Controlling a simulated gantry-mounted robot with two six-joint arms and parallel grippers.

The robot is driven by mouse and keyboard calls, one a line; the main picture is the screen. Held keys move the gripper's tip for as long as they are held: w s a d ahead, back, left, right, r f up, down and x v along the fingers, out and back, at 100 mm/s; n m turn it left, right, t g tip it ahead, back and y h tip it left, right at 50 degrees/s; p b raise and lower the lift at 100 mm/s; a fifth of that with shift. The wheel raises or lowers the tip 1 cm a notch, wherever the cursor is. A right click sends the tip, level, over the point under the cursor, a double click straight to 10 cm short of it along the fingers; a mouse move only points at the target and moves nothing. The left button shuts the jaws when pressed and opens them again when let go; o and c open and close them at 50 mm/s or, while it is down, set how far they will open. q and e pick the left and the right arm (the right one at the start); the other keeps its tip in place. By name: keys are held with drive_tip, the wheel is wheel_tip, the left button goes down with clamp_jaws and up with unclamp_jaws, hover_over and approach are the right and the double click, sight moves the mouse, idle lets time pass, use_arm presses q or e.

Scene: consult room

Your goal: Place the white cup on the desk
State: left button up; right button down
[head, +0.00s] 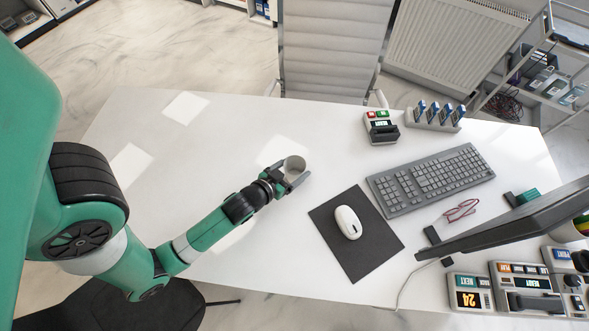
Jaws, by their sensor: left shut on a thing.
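The white cup (294,164) is between the fingers of my left gripper (292,178), over the middle of the white desk (190,130). The gripper is shut on the cup, which shows its round open top. The cup looks roughly upright. From this steep view I cannot tell whether its base touches the desk. My right gripper is not in view.
A black mouse pad (362,262) with a white mouse (348,222) lies right of the gripper. A grey keyboard (430,180), red glasses (461,210), a monitor (510,220) and small devices (381,127) occupy the right side. The desk's left part is clear.

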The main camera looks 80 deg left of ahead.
use_arm(q)
drive_tip(key=shift+f, duration=0.15)
drive_tip(key=o, duration=1.2)
drive_tip(key=shift+c, duration=0.2)
drive_tip(key=shift+s+d+r, duration=0.15)
drive_tip(key=shift+s+r, duration=0.05)
drive_tip(key=shift+r, duration=0.05)
drive_tip(key=v, duration=1.1)
drive_tip(key=shift+s, duration=0.2)
drive_tip(key=shift+r, duration=0.15)
